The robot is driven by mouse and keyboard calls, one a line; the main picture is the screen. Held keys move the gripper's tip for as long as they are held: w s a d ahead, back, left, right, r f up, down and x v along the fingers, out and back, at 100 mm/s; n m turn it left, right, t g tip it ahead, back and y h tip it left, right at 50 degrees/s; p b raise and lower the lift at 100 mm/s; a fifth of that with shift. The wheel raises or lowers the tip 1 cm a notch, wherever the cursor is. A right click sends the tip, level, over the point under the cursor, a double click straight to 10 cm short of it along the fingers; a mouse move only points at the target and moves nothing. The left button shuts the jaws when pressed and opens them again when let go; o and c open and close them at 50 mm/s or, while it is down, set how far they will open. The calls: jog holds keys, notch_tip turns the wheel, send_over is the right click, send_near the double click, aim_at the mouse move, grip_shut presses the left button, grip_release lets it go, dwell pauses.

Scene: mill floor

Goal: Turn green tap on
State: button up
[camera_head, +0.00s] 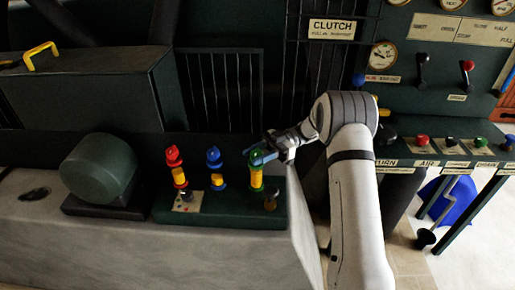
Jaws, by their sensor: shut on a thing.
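The green tap (256,178) stands on the dark green block at the middle of the view, with a green top over a yellow body. My gripper (262,157) reaches in from the right and is shut on the green tap at its top. The fingers partly cover the tap's handle, so its exact angle is hard to tell. A blue tap (215,165) and a red tap (176,165) stand to the left on the same block (220,212), apart from my gripper.
A dark knob (270,199) sits just right of the green tap's base. A round dark green housing (100,170) stands to the left. A control panel with levers and gauges (445,75) is at right, under which a blue object (455,198) shows. The grey ledge (110,250) in front is mostly clear.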

dwell(0.3)
jog(key=o, duration=0.9)
jog(key=shift+o, duration=0.2)
jog(key=shift+r+p, duration=0.1)
jog(key=shift+p, duration=0.2)
